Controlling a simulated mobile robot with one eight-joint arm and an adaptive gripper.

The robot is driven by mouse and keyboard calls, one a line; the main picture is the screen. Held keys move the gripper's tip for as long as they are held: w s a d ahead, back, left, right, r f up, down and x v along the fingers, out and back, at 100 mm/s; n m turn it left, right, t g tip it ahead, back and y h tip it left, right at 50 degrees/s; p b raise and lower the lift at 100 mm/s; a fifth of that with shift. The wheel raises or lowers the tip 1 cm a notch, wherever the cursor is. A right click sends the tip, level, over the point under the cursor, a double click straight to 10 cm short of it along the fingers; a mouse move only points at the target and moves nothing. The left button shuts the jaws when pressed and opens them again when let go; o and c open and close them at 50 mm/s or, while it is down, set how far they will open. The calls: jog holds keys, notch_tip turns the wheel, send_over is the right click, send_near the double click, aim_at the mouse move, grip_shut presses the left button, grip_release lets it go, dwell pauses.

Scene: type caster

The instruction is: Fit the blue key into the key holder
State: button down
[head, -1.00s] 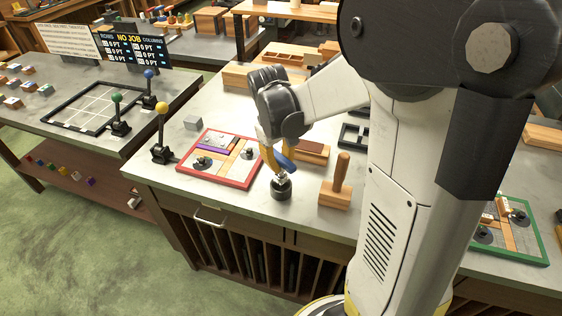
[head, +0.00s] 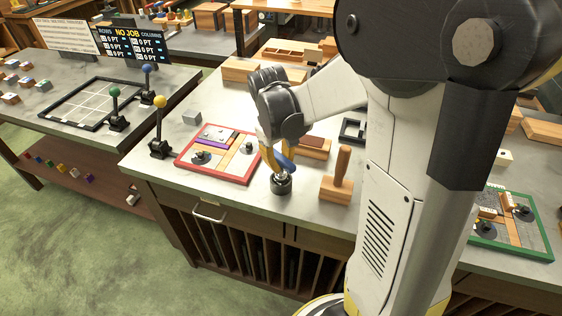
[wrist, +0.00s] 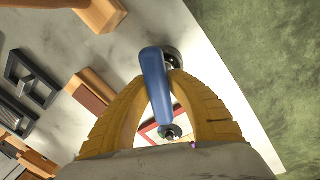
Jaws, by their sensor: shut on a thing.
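My gripper (head: 276,160) has yellow fingers and is shut on the blue key (head: 286,163). The blue handle of the key also shows between the fingers in the wrist view (wrist: 155,80). A small black round holder (head: 281,184) with a metallic top stands on the grey bench directly below the key, near the front edge. The key's lower end meets the holder's top in the head view; how deep it sits cannot be told. In the wrist view the holder (wrist: 173,57) is partly hidden behind the key.
A red-framed board (head: 245,178) lies left of the holder. A wooden block with an upright handle (head: 336,187) stands close on its right, and a brown block (head: 313,147) lies behind. A yellow-knobbed lever (head: 159,130) stands at the bench's left end.

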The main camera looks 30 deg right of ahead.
aim_at(277, 180)
jog(key=shift+f+b, duration=0.4)
jog(key=shift+f, duration=0.2)
jog(key=c, duration=1.2)
grip_release()
jog(key=shift+c, duration=0.2)
notch_tip(277, 180, up, 12)
jog(key=a, duration=0.1)
jog(key=shift+s+a, duration=0.15)
jog(key=shift+a, duration=0.2)
jog(key=s+a+f+m+t+y, duration=0.1)
jog(key=s+a+t, duration=0.6)
jog(key=s+a, duration=0.3)
jog(key=shift+s+a+f+m+y, duration=0.25)
jog(key=shift+a+m+y, duration=0.05)
jog(key=shift+a, duration=0.6)
